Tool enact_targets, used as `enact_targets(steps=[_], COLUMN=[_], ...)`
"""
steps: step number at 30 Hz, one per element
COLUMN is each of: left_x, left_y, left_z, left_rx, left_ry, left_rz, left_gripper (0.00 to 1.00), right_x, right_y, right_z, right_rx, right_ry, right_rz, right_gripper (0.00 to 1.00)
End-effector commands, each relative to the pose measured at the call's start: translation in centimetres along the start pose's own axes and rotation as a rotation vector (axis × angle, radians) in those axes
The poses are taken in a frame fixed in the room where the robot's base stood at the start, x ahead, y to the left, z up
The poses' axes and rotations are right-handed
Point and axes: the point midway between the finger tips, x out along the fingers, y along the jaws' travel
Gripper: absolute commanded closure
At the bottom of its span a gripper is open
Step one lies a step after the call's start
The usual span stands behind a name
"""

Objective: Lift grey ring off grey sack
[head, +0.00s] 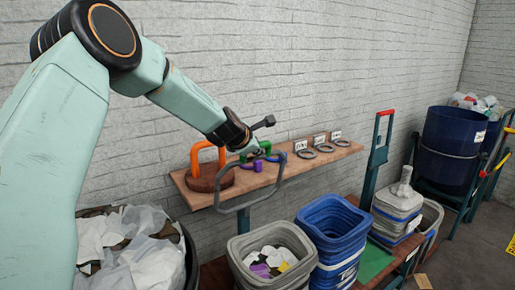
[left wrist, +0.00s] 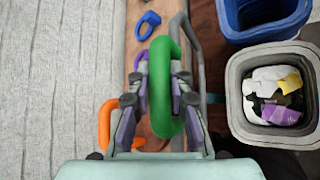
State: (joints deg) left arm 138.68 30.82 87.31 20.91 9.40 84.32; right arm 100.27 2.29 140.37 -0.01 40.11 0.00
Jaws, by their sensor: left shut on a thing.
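My left gripper (head: 262,153) is above the shelf in the head view. In the left wrist view my left gripper (left wrist: 160,105) is shut on a green ring (left wrist: 163,60), which stands upright between its fingers. In the head view the green ring (head: 266,147) is small and partly hidden. A grey loop of bar (head: 245,204) hangs at the shelf's front edge, beside the gripper; I cannot tell what holds it. Flat grey rings (head: 325,148) lie on the shelf by labels. A grey-lined bin (head: 240,250) with scraps stands below. My right gripper is not in view.
The wooden shelf (head: 204,198) carries an orange loop (head: 195,158) and a purple piece (head: 258,167). A blue bin (head: 330,222) stands right of the grey bin. White bags (head: 130,235) fill a dark bin at lower left. The brick wall is close behind.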

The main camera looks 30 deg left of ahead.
Motion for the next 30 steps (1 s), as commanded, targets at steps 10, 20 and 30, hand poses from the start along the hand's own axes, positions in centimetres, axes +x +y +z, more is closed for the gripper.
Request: enact_targets(steps=[10,20,30], left_x=[-0.01,0.06,-0.36], left_y=[0.29,0.27,0.21], left_z=[0.07,-0.03,-0.05], left_rx=[0.001,0.001,-0.001], left_ry=[-0.002,-0.001,-0.001], left_rz=[0.005,0.003,0.002], left_gripper=[0.8,0.57,0.57], right_x=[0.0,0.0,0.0], right_y=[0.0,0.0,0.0], right_z=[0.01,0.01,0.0], right_rx=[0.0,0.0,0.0], right_ry=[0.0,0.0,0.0], right_rz=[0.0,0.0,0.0], right_gripper=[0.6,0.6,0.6])
